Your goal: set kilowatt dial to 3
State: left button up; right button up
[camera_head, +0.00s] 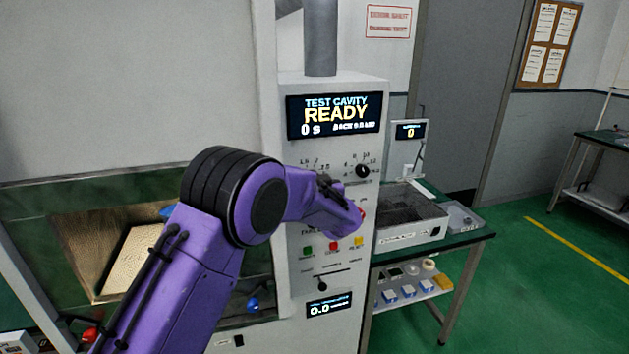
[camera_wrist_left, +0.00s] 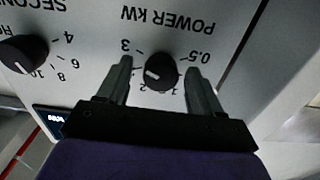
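The kilowatt dial (camera_wrist_left: 161,72) is a round black knob under the label POWER KW, printed upside down in the left wrist view. Its scale shows 0.5, 1, 2 and 3. A short white mark is on the knob's left part; I cannot tell the exact value. My left gripper (camera_wrist_left: 159,70) is open, one finger on each side of the knob, with small gaps visible; contact is not clear. In the head view my left gripper (camera_head: 328,190) is at the control panel (camera_head: 340,262) and hides the kilowatt dial. My right gripper is not in view.
The seconds dial (camera_head: 362,171) sits beside it, also seen in the wrist view (camera_wrist_left: 24,54). A display (camera_head: 334,115) above reads TEST CAVITY READY. A bench with a tray (camera_head: 410,236) stands at right.

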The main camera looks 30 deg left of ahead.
pick_arm(q)
jog(key=b+v, duration=0.4)
jog(key=v, duration=0.6)
jog(key=shift+s+d, duration=0.15)
jog(key=shift+s, duration=0.1)
